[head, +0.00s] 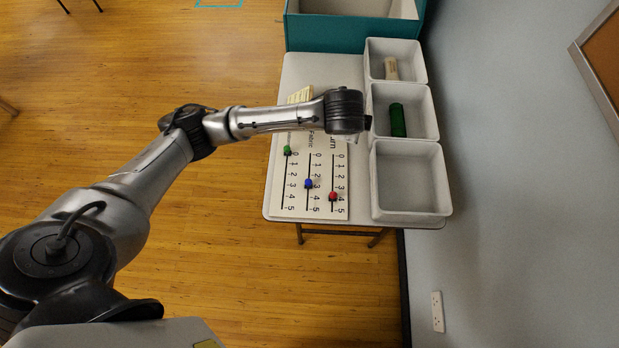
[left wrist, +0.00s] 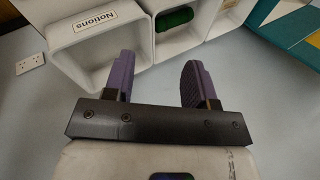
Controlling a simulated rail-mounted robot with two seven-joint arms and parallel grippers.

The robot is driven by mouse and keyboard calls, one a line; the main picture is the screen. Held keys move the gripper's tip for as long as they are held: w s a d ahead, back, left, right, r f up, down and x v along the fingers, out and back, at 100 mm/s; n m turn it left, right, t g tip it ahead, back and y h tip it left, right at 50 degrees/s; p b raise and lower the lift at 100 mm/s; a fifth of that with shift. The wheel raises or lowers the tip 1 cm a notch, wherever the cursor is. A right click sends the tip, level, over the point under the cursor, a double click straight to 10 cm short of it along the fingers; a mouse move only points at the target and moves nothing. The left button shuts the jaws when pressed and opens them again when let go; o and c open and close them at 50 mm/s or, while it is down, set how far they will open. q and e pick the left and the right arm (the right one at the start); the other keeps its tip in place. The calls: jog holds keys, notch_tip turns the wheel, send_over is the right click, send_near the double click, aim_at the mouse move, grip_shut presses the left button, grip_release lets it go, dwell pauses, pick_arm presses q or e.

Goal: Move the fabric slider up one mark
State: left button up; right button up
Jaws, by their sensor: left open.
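The slider board (head: 340,213) lies on the table, with three vertical slots and marks 0 to 5. The blue slider (head: 308,184) is in the middle slot, under the label "Fabric", at about mark 3. The green slider (head: 287,150) is at about 0 in the left slot. The red slider (head: 333,196) is at about 4 in the right slot. My left arm reaches over the board's upper part and hides some labels. My left gripper (left wrist: 156,62) is open and empty in the left wrist view, facing the bins. Its fingers cannot be made out in the head view.
An empty bin (head: 442,187), labelled "Notions" in the left wrist view, stands right of the board. Behind it are a bin with a green roll (head: 397,120) and a bin with a beige roll (head: 391,68). A teal box (head: 355,36) stands at the back. A wall closes the right.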

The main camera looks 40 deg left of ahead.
pick_arm(q)
jog(key=s+a+f+m+g, duration=0.3)
jog(key=f+g, duration=0.1)
jog(key=f, duration=0.4)
jog(key=m+g, duration=0.4)
jog(key=m, duration=0.6)
send_near(309, 180)
jog(key=b+x, duration=0.2)
jog(key=x, duration=0.6)
jog(key=shift+s+f, duration=0.1)
jog(key=shift+f, duration=0.05)
jog(key=shift+s+f, duration=0.1)
jog(key=shift+f, duration=0.65)
grip_shut()
